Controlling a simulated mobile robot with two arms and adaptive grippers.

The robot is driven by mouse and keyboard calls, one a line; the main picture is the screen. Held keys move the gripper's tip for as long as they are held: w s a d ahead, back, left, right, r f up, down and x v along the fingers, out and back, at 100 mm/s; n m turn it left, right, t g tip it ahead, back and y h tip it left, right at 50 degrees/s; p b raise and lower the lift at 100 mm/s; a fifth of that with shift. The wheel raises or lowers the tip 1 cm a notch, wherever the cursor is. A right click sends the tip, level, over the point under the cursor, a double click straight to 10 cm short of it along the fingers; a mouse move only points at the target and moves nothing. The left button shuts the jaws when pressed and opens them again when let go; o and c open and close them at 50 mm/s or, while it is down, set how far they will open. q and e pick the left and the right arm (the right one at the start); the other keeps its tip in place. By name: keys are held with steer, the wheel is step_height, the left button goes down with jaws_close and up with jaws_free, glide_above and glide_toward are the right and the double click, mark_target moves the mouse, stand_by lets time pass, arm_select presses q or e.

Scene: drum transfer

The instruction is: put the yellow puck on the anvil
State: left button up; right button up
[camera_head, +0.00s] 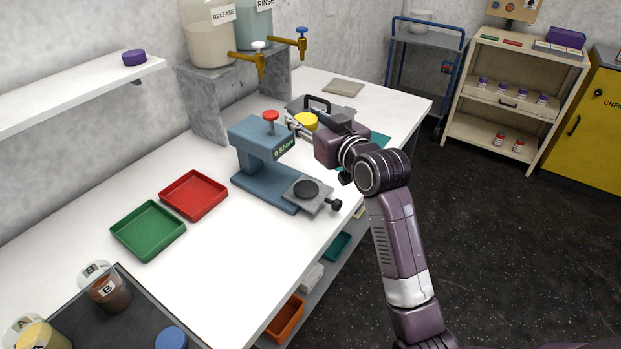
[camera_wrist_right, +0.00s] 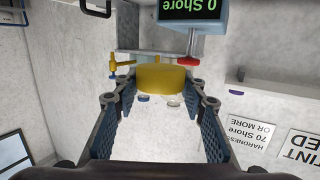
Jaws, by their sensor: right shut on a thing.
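The yellow puck (camera_head: 307,120) is held up behind the Shore tester (camera_head: 262,150) in the head view. My right gripper (camera_head: 298,126) is shut on it. In the right wrist view the puck (camera_wrist_right: 160,78) sits between the two fingertips. The anvil (camera_head: 306,189), a dark round disc on a grey plate at the tester's front, is bare. The puck is beyond the anvil and apart from it. The tester's display reads 0 Shore. My left gripper is not in view.
A red tray (camera_head: 193,194) and a green tray (camera_head: 148,230) lie empty on the white bench left of the tester. A red knob (camera_head: 270,115) tops the tester. Dispensers with yellow taps (camera_head: 258,64) stand behind. A knob (camera_head: 337,205) sticks out beside the anvil.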

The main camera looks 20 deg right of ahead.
step_height(320, 180, down, 7)
glide_above(306, 188)
step_height(306, 188, down, 6)
steer(key=shift+s+r, duration=0.1)
steer(key=shift+f, duration=0.6)
step_height(306, 188, down, 4)
steer(key=shift+f, duration=0.15)
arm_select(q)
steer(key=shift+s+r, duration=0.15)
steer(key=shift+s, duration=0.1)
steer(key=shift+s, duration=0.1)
arm_select(e)
steer(key=shift+f, duration=0.1)
steer(key=o, duration=1.2)
steer(key=shift+c, duration=0.2)
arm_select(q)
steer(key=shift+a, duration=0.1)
